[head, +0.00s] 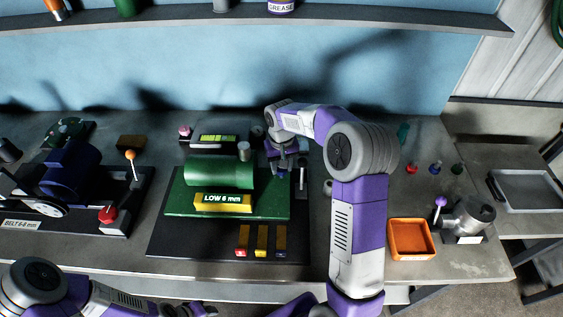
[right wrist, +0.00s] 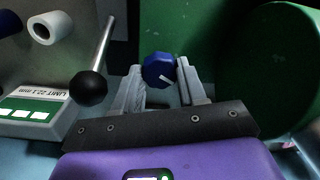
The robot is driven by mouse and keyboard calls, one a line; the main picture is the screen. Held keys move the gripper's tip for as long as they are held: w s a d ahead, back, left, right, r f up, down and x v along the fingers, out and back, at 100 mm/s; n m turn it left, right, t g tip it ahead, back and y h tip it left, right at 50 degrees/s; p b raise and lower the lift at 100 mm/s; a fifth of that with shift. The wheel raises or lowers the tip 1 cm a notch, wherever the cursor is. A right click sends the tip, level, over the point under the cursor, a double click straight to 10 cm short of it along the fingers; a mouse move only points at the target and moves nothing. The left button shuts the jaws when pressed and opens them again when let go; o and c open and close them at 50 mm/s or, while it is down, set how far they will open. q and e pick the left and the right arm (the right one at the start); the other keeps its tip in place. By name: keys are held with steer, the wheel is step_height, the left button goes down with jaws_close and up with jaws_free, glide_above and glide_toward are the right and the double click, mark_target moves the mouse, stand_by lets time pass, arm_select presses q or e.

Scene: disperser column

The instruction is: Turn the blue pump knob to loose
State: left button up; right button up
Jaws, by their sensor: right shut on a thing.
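The blue pump knob (right wrist: 159,69) shows in the right wrist view, with a white pointer line slanting to the lower right. My right gripper (right wrist: 162,80) is shut on it, one finger on each side. In the head view my right gripper (head: 284,168) reaches down at the right end of the green machine (head: 219,171); the knob is hard to make out there. My left arm comes in at the lower left of the head view, but its fingertips are out of the picture.
A lever with a black ball (right wrist: 88,87) stands left of the gripper in the right wrist view, by a panel reading LIMIT 22.1 mm (right wrist: 35,110). A yellow LOW 6 mm sign (head: 222,202) fronts the machine. An orange tray (head: 411,255) stands to the right.

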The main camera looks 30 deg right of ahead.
steer(key=n+p, duration=0.2)
steer(key=n, duration=0.4)
steer(key=n+p, duration=0.1)
steer(key=n, duration=0.4)
steer(key=shift+p, duration=0.3)
steer(key=shift+n, duration=0.5)
steer(key=o, duration=1.1)
steer(key=shift+c, duration=0.2)
step_height(320, 180, up, 8)
steer(key=shift+f, duration=0.2)
